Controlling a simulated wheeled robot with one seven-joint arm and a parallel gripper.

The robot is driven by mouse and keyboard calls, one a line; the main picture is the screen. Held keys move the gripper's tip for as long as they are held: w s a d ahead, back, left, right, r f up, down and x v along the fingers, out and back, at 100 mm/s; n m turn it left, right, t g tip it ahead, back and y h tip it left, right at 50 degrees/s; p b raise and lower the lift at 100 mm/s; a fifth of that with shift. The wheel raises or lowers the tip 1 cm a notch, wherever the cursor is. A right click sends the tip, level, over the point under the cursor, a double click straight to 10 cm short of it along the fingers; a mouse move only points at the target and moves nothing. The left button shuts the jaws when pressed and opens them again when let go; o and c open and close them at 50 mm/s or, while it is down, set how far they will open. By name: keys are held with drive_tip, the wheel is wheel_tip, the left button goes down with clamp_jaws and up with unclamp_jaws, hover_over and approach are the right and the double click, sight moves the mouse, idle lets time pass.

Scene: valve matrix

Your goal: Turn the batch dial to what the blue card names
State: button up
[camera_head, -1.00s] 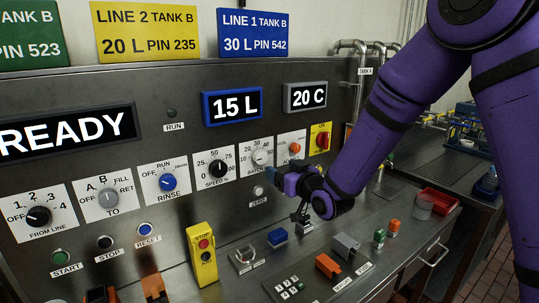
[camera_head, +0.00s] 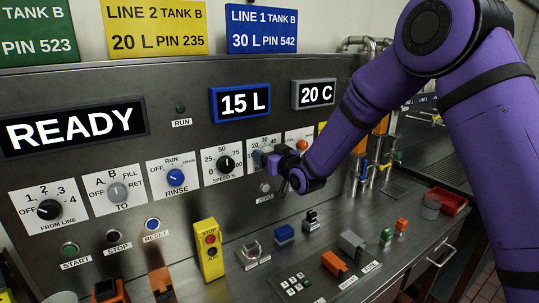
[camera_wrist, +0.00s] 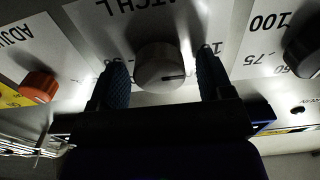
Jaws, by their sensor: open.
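The blue card (camera_head: 262,28) stands on top of the panel and reads LINE 1 TANK B, 30 L, PIN 542. The batch dial is a grey round knob (camera_wrist: 160,68) on a white plate, upside down in the wrist view, with a dark pointer line. In the head view my gripper covers most of the dial; part of its plate (camera_head: 262,142) shows. My gripper (camera_head: 268,160) is at the panel, open. In the wrist view its two dark blue fingers (camera_wrist: 162,82) stand either side of the knob; I cannot tell whether they touch it.
A blue-framed display (camera_head: 240,103) reads 15 L. The speed knob (camera_head: 225,164) is close on the left, the orange adjust knob (camera_wrist: 40,86) on the other side. A zero button (camera_head: 265,187) lies just below. Switches and blocks occupy the bench.

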drive_tip(key=c, duration=0.9)
drive_tip(key=m, duration=0.3)
drive_tip(key=shift+d+m, duration=0.15)
drive_tip(key=shift+m, duration=0.25)
drive_tip(key=m, duration=0.4)
drive_tip(key=shift+w+m, duration=0.1)
drive_tip(key=shift+m, duration=0.2)
drive_tip(key=m, duration=0.5)
drive_tip(key=shift+d+f, duration=0.1)
drive_tip(key=shift+f, duration=0.05)
drive_tip(key=shift+f+m, duration=0.1)
drive_tip(key=shift+m, duration=2)
